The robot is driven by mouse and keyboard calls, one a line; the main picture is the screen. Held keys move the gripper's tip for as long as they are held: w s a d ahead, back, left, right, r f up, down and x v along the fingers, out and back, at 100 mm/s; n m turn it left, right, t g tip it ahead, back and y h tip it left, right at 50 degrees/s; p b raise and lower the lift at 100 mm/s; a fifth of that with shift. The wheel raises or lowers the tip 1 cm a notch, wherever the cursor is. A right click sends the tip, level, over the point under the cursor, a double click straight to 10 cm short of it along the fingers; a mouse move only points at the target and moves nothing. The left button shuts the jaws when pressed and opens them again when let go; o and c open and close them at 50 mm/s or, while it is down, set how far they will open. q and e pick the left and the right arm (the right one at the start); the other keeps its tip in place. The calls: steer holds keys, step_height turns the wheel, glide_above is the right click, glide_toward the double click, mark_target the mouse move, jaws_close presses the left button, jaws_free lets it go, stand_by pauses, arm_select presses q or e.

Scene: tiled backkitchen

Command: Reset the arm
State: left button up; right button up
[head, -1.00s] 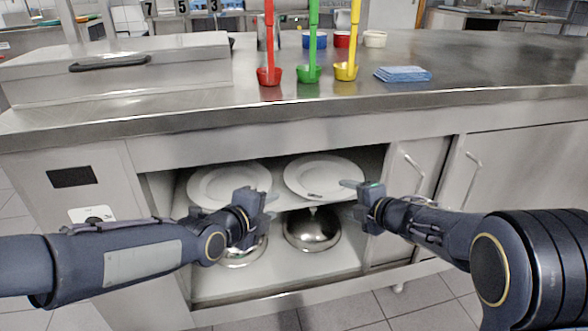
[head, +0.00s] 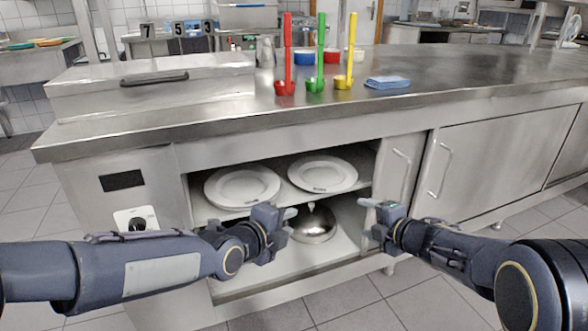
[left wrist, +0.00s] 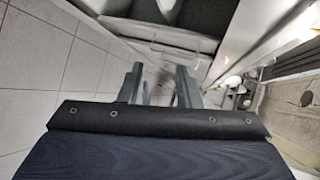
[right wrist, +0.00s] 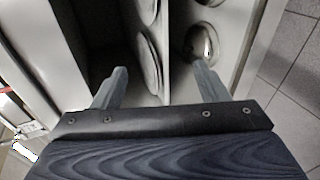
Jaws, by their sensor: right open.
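My left gripper (head: 284,229) is in front of the open cabinet, left of centre in the head view. Its two fingers (left wrist: 160,85) stand apart with nothing between them in the left wrist view.
The steel cabinet (head: 300,148) holds two white plates (head: 242,187) (head: 322,174) on its upper shelf and a metal dome lid (head: 316,224) below. On the counter are red (head: 287,60), green (head: 320,60) and yellow (head: 350,60) ladles and a blue cloth (head: 388,82).

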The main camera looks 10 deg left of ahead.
steer(key=shift+d, duration=0.1)
